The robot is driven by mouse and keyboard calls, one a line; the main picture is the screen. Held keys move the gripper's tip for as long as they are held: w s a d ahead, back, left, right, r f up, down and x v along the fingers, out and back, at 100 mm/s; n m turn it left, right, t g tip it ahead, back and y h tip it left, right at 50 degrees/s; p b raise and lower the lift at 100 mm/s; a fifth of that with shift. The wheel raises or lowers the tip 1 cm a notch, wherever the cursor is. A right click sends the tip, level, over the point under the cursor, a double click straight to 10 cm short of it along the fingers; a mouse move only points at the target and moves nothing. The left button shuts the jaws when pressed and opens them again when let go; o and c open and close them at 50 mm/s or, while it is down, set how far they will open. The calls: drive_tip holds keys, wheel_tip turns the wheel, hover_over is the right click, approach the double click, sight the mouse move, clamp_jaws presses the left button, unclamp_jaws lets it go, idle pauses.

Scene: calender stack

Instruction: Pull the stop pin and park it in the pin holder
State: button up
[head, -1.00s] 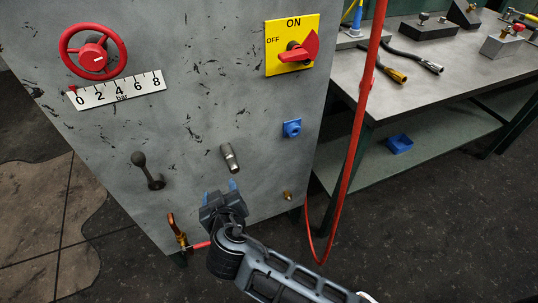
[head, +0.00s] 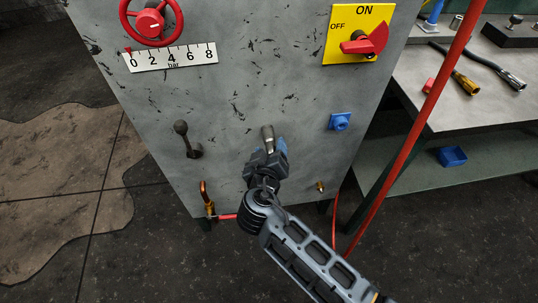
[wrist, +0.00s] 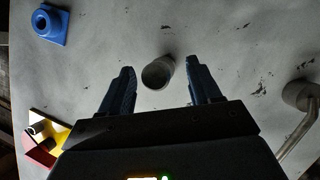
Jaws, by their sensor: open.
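The stop pin, a grey metal cylinder (head: 267,137), sticks out of the front of the grey machine panel. In the wrist view the pin (wrist: 157,74) shows its hollow-looking round end between my two fingers, with gaps on both sides. My gripper (head: 268,154) is open around the pin's line and holds nothing; its fingers (wrist: 160,72) point at the panel. How far the fingertips reach along the pin is hard to tell. The blue square block with a round socket, which looks like the pin holder (head: 340,121), is to the right of the pin; it also shows in the wrist view (wrist: 48,24).
A black lever (head: 184,140) stands left of the pin. A red handwheel (head: 151,20) and a red-and-yellow switch (head: 358,35) sit higher. A copper-coloured valve handle (head: 207,197) is below.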

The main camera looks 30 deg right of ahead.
drive_tip(key=shift+w, duration=0.1)
drive_tip(key=shift+c, duration=0.2)
clamp_jaws()
idle(0.8)
